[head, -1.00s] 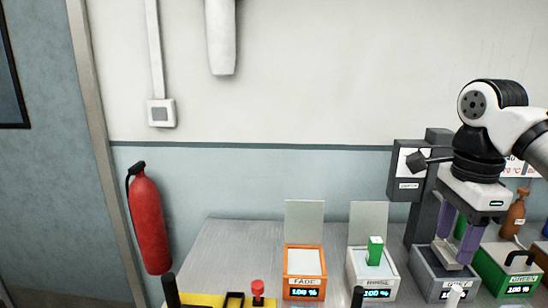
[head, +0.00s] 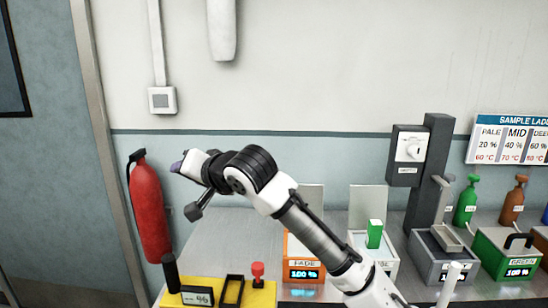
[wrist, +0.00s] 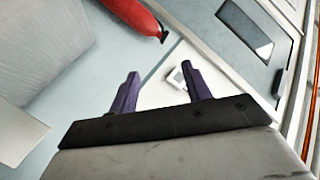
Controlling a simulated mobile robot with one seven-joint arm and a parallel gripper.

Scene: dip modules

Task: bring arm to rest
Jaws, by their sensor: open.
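My gripper (head: 180,164) is raised above the left end of the bench in the head view, its purple fingers pointing left toward the wall and the fire extinguisher. In the wrist view my gripper (wrist: 159,84) shows two purple fingers spread well apart with nothing between them. It is open and empty. My arm reaches across the front of the bench and hides part of the orange-framed FADE module and the module beside it.
A red fire extinguisher (head: 150,207) hangs at the left. A yellow panel (head: 262,294) with a red knob stands at the front. A grey module (head: 428,262), a green module (head: 490,262) and bottles stand at the right.

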